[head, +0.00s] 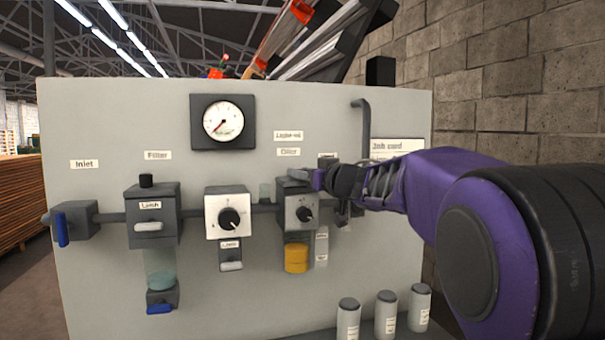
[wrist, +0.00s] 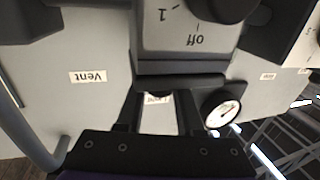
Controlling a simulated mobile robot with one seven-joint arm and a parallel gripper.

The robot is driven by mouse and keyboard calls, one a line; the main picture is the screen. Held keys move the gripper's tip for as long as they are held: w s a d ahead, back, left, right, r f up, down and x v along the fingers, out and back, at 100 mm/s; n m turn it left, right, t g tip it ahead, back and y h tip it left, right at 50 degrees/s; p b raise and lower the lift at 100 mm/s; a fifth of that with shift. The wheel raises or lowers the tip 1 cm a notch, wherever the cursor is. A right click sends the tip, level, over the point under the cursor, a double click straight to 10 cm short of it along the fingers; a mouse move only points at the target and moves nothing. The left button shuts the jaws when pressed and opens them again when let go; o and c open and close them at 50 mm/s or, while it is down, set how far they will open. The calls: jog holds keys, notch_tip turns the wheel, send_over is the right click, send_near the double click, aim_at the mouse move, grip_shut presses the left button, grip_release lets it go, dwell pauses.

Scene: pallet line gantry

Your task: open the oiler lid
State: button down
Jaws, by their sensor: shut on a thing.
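The oiler (head: 300,212) is a grey block with a dial on the panel, under the "Oiler" label. A yellow-filled bowl (head: 296,258) hangs below it. Its dark lid (head: 292,184) lies across the top of the block and looks flat; any small lift is too small to tell. In the wrist view, which is upside down, the lid (wrist: 180,81) is a dark bar beside the dial face marked "off" and "1". My gripper (head: 317,179) is at the lid's right end in the head view. In the wrist view its fingers (wrist: 158,98) reach the lid's edge, shut on it; the exact contact is partly hidden.
Left of the oiler are a white-faced regulator (head: 228,213), the filter (head: 152,215) and the inlet valve (head: 73,220). A gauge (head: 223,121) sits above. A bent pipe (head: 362,140) stands near my arm. Several canisters (head: 386,314) stand below.

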jog(key=w+d+p, duration=0.2)
jog(key=d+p, duration=0.4)
jog(key=d, duration=0.2)
jog(key=shift+w+p, duration=0.35)
jog(key=c, duration=0.5)
grip_release()
jog(key=shift+c, duration=0.2)
jog(key=shift+d, duration=0.1)
